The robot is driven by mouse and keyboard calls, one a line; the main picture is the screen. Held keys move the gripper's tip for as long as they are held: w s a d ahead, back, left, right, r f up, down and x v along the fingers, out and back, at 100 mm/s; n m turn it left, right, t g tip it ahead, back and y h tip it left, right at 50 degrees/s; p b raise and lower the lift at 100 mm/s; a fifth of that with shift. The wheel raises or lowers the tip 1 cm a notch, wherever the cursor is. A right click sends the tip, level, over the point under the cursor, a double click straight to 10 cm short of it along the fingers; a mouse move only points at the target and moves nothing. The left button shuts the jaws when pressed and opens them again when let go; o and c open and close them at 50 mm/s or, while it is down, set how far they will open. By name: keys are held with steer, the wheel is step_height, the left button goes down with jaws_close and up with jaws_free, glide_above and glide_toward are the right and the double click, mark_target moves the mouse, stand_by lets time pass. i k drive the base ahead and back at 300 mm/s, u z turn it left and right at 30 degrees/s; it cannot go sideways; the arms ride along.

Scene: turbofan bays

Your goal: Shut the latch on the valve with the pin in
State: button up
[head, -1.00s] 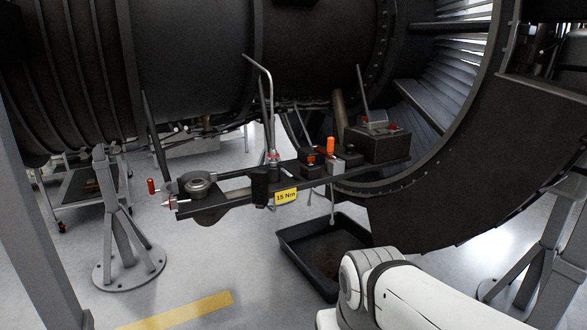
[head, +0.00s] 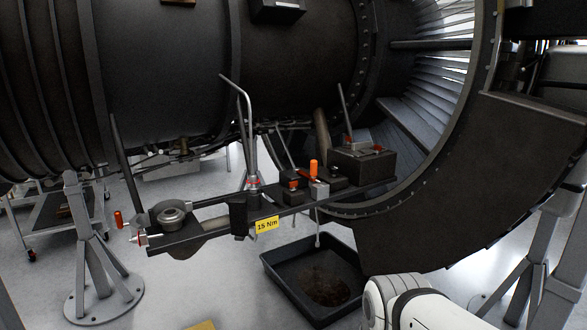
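A dark bracket plate (head: 215,228) runs under the engine and carries several fittings. An upright orange handle (head: 314,168) stands in a light grey block (head: 319,190) on its right half; it looks like a pin, though its lower end is hidden. Small red parts (head: 293,184) show on a dark block left of the upright handle. I cannot tell which part is the latch or whether it is shut. My gripper is out of view.
My white arm shows at bottom right. A yellow "15 Nm" tag (head: 267,225) hangs on the plate's front. A black drip tray (head: 315,275) lies on the floor below. Grey stands (head: 95,260) hold the engine (head: 170,70) on both sides. A bent grey rod (head: 240,110) rises mid-plate.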

mark_target(292, 185)
steer(key=z, duration=0.1)
steer(key=i, duration=1.35)
steer(key=u, duration=0.45)
